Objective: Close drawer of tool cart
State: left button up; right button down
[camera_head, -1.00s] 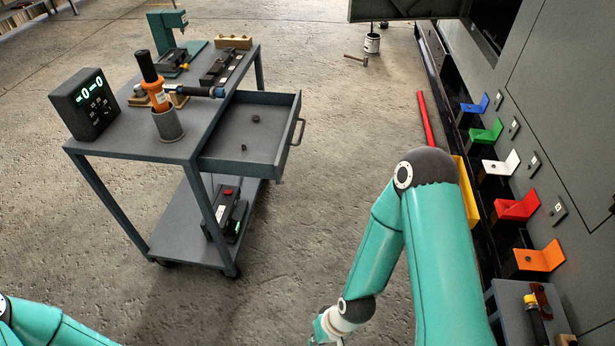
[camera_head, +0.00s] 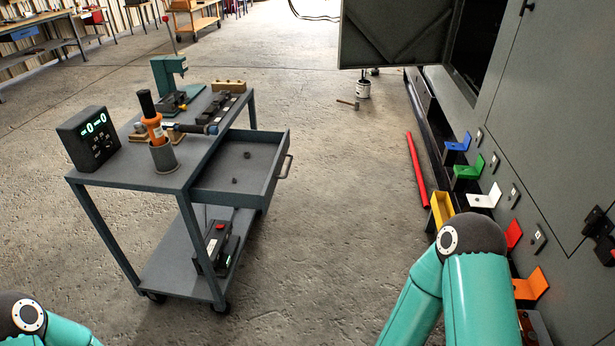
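The grey tool cart (camera_head: 97,182) stands left of centre. Its drawer (camera_head: 270,186) is pulled out to the right, with a bar handle (camera_head: 285,167) on its front. A couple of small dark bits lie on the drawer floor. My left arm shows only at the bottom left corner and my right arm at the lower right; both are apart from the cart. Neither gripper is in the picture.
On the cart top are a digital display box (camera_head: 88,138), an orange-handled tool in a cup (camera_head: 162,155) and a green press (camera_head: 165,75). A grey enclosure (camera_head: 555,120) with coloured brackets fills the right side. A red bar (camera_head: 416,170) lies on the floor. Open floor separates cart and enclosure.

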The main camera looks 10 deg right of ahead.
aim_at(229, 178)
jog(key=z, duration=0.25)
jog(key=i, duration=1.45)
jog(key=u, duration=0.7)
